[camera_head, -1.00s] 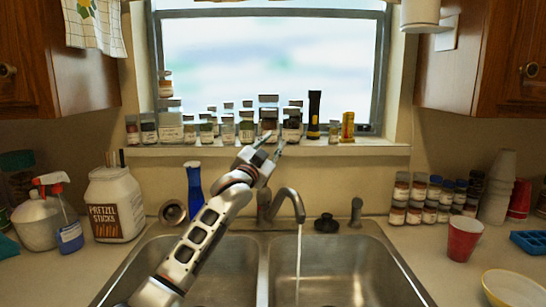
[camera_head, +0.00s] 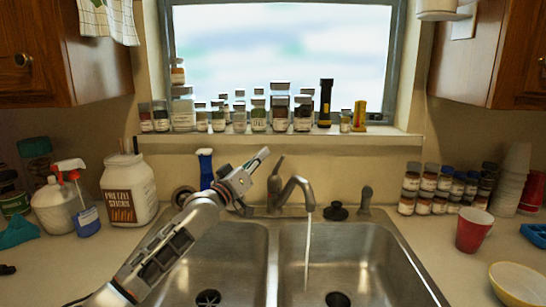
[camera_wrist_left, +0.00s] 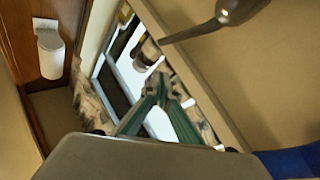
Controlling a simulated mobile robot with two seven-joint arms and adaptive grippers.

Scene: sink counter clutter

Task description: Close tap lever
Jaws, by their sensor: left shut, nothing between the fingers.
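The grey metal tap (camera_head: 298,188) stands behind the double sink, and a stream of water (camera_head: 308,240) falls from its spout into the right basin. Its tap lever (camera_head: 276,168) points up and leans slightly right. The lever also shows large at the top of the left wrist view (camera_wrist_left: 205,27). My left gripper (camera_head: 264,153) is just left of the lever, tilted up and to the right, with a small apparent gap. Its fingers come together at the tips in the left wrist view (camera_wrist_left: 160,84), empty. My right gripper is out of view.
Jars and a black flashlight (camera_head: 325,103) line the window sill (camera_head: 280,141) behind. A blue bottle (camera_head: 206,168) stands behind my left arm. A pretzel tub (camera_head: 129,190) and spray bottle (camera_head: 86,212) are left; spice jars (camera_head: 427,190) and a red cup (camera_head: 473,230) are right.

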